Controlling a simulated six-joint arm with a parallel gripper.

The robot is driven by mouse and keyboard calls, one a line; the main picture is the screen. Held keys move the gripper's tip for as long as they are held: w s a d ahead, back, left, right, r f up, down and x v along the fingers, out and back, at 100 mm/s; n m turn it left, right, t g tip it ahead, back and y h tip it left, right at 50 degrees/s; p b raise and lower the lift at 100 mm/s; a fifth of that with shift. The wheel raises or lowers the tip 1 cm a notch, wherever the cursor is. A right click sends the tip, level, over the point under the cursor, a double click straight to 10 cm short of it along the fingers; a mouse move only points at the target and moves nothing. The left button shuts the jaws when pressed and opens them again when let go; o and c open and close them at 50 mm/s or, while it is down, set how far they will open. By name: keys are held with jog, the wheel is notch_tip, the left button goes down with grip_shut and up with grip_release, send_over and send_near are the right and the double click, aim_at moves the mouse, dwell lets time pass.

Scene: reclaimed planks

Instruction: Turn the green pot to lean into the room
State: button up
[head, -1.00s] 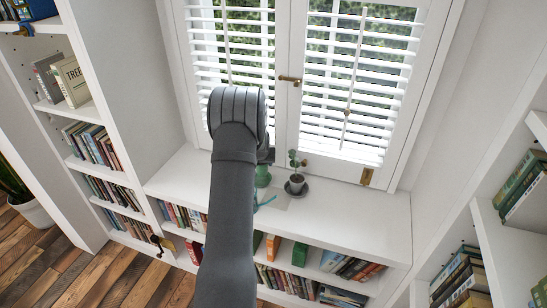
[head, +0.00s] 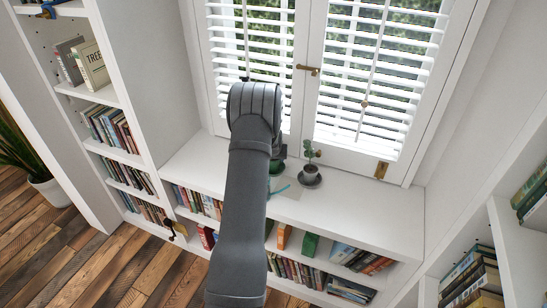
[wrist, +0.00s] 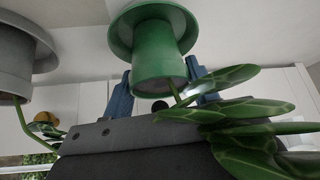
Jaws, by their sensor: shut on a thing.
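The green pot (wrist: 160,60) shows in the wrist view, which looks upside down, with its wide green saucer at the top. Long striped leaves (wrist: 235,110) spread from it towards the lower right of that view. My gripper (wrist: 163,88) has its blue fingers on either side of the pot, shut on it. In the head view the pot (head: 277,167) is mostly hidden by my arm, on the white sill below the window. The gripper's fingers are hidden there.
A grey pot with a small plant (head: 310,174) stands on a dark saucer close to the right; it also shows in the wrist view (wrist: 18,70). A thin teal strip (head: 279,190) lies on the sill in front. The sill (head: 375,200) is clear further right. Shuttered windows (head: 385,80) stand behind.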

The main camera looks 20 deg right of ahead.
jog(key=o, duration=1.4)
jog(key=shift+c, duration=0.2)
jog(key=shift+r, duration=0.1)
jog(key=v, duration=1.7)
jog(key=shift+r, duration=0.15)
jog(key=x, duration=1.7)
jog(key=shift+f, duration=0.2)
